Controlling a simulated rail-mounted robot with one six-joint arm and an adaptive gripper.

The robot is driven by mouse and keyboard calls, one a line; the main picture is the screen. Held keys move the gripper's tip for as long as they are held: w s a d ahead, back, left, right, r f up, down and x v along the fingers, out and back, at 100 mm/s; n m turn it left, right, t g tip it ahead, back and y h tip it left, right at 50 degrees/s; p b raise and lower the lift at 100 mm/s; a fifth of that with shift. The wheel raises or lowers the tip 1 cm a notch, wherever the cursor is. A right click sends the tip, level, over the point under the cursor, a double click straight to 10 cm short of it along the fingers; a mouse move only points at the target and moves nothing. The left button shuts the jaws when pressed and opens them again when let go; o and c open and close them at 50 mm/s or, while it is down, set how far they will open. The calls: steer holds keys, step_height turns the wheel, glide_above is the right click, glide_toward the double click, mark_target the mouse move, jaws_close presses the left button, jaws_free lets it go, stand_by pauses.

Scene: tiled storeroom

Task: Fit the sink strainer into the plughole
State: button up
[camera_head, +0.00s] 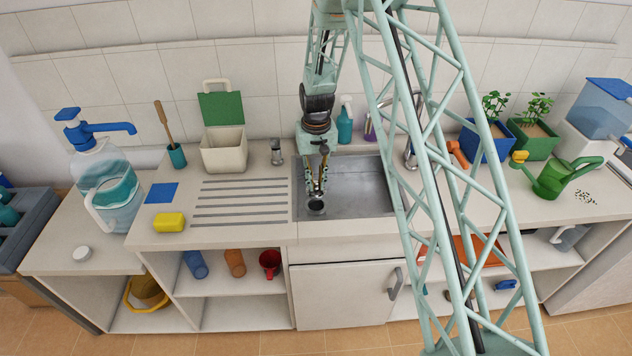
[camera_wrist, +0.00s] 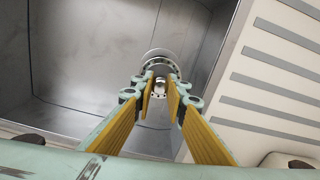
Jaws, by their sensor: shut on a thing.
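My gripper (camera_head: 317,192) points down into the front left corner of the steel sink (camera_head: 352,182). Its fingers are close together on the sink strainer (camera_head: 316,206), a small round metal piece with a dark middle. In the wrist view, the fingertips (camera_wrist: 160,92) close on a small pale knob, and the strainer's round metal rim (camera_wrist: 160,56) shows just beyond them. The plughole is not clearly seen; the strainer and fingers cover that spot. I cannot tell whether the strainer is seated or just above the sink floor.
A tap (camera_head: 411,150), a teal bottle (camera_head: 345,122) and a purple item stand behind the sink. A green watering can (camera_head: 552,180) stands on the right counter.

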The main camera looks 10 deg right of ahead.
mark_target(316, 190)
steer(key=shift+f+b, duration=1.05)
steer(key=shift+f, duration=1)
steer(key=shift+f+b, duration=1.2)
steer(key=shift+f, duration=0.2)
stand_by(2.2)
steer(key=o, duration=0.9)
steer(key=shift+r, duration=0.1)
steer(key=shift+r, duration=5.9)
